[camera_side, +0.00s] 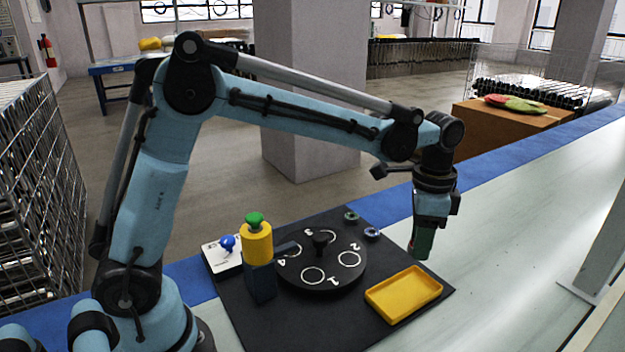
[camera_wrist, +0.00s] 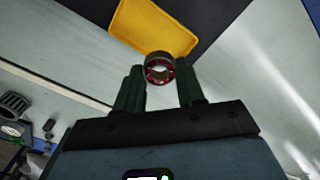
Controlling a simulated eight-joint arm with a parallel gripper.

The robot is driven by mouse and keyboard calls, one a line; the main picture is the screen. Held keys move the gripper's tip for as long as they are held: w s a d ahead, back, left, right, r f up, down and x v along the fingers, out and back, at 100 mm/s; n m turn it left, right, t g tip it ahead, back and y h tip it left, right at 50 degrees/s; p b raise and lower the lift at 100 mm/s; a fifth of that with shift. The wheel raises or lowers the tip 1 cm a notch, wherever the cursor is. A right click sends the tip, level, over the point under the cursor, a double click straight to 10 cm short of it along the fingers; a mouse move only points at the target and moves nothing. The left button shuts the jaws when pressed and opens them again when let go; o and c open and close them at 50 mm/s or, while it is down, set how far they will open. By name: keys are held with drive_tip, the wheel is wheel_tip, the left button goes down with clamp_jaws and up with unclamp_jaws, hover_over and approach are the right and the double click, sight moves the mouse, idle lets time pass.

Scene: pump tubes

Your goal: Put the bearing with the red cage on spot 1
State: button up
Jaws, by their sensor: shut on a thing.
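The bearing with the red cage (camera_wrist: 158,56) is between my two dark green fingertips in the wrist view. The round black turntable (camera_side: 330,266) is left of my gripper, with white numbered rings and a central knob. Spot 1 (camera_side: 313,275) is an empty ring at its front.
Two small bearings, one with green (camera_side: 351,217) and one bluish (camera_side: 371,232), lie behind the turntable. A yellow cylinder with a green top (camera_side: 257,242) stands on a dark block at its left. A white-topped box with a blue knob (camera_side: 227,243) stands farther left. The yellow tray looks empty.

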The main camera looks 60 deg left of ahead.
drive_tip(key=s+a+r, duration=0.2)
drive_tip(key=s+r, duration=0.1)
drive_tip(key=s, duration=1.7)
hover_over(314, 276)
wheel_tip(314, 276, down, 6)
drive_tip(key=shift+f, duration=2.25)
drive_tip(key=shift+f, duration=0.2)
drive_tip(key=o, duration=1.1)
drive_tip(key=shift+c, duration=0.2)
drive_tip(key=shift+r, duration=0.1)
